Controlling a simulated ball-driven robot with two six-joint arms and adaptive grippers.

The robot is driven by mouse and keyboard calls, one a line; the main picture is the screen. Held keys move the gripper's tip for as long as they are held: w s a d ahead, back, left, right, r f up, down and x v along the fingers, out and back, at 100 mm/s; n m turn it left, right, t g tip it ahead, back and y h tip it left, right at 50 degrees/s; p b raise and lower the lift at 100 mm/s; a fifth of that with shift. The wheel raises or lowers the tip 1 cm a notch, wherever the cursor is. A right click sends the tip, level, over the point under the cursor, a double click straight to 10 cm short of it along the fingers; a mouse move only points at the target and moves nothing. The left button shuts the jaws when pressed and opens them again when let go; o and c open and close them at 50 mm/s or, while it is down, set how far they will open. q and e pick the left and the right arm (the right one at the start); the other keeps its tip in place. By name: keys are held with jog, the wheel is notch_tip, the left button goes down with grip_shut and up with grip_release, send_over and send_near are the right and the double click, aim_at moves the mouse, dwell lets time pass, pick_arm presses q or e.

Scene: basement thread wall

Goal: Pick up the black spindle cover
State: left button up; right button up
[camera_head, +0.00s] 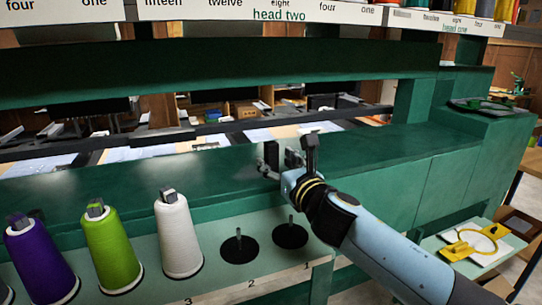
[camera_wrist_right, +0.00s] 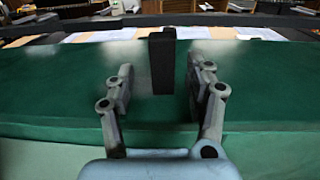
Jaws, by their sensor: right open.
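The black spindle cover (camera_head: 271,153) is a small dark upright block on the green ledge, just beyond my right gripper (camera_head: 298,155) in the head view. In the right wrist view the cover (camera_wrist_right: 162,60) stands upright in the middle, in line with the gap between the fingers. My right gripper (camera_wrist_right: 160,80) is open there, with one finger on each side of the cover and clear space beside both. I cannot tell how far the cover reaches in between them. My left gripper is not in view.
Purple (camera_head: 42,262), green (camera_head: 109,252) and white (camera_head: 178,236) thread cones stand on the lower shelf at left. Two black discs with short pins, the left one (camera_head: 239,248) and the right one (camera_head: 290,236), are bare. A green crossbar (camera_head: 220,72) runs above the ledge.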

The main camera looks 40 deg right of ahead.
aim_at(274, 157)
jog(key=w, duration=0.2)
jog(key=w+d, duration=0.1)
jog(key=w, duration=0.1)
jog(key=shift+r, duration=0.1)
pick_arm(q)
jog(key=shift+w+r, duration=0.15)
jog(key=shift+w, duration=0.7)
pick_arm(e)
jog(key=shift+s, duration=0.1)
jog(key=shift+c, duration=0.9)
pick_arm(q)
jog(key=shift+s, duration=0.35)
pick_arm(e)
jog(key=c, duration=0.8)
